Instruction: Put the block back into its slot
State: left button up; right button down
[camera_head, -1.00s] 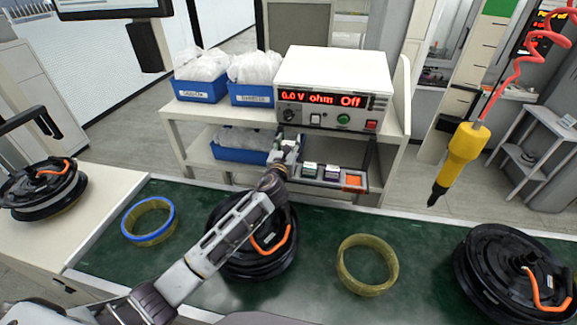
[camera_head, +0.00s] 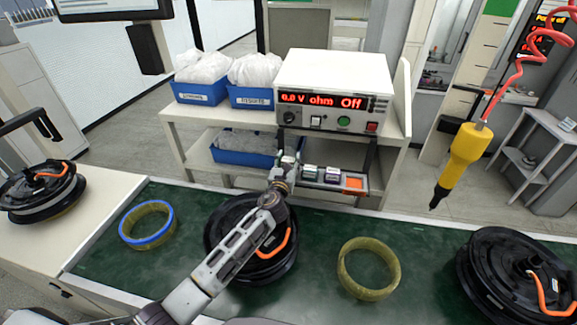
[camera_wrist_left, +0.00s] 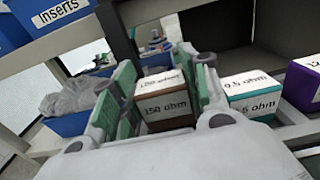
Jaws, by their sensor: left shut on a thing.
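My left gripper (camera_head: 286,160) is at the left end of the block holder (camera_head: 328,186), below the ohm meter. In the left wrist view, its green-padded fingers (camera_wrist_left: 165,92) are shut on a brown block (camera_wrist_left: 167,122) with a white "150 ohm" label. The block is beside a teal block (camera_wrist_left: 252,108) in the holder. The gripper hides most of the block in the head view, and its underside is hidden in the wrist view, so I cannot tell whether it is seated in a slot. My right gripper is not in view.
A purple block (camera_wrist_left: 308,82) and an orange block (camera_head: 353,183) are farther right in the holder. The meter (camera_head: 335,85) stands above on the shelf, with blue bins (camera_head: 200,92) to its left. Hub motors and yellow rings (camera_head: 368,268) lie on the green bench.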

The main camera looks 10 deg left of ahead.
pick_arm(q)
jog(key=shift+f, duration=1.05)
jog(key=shift+f+b, duration=0.1)
jog(key=shift+b, duration=0.2)
jog(key=o, duration=0.9)
jog(key=shift+c, duration=0.2)
jog(key=shift+s, duration=6)
jog(key=shift+s, duration=0.15)
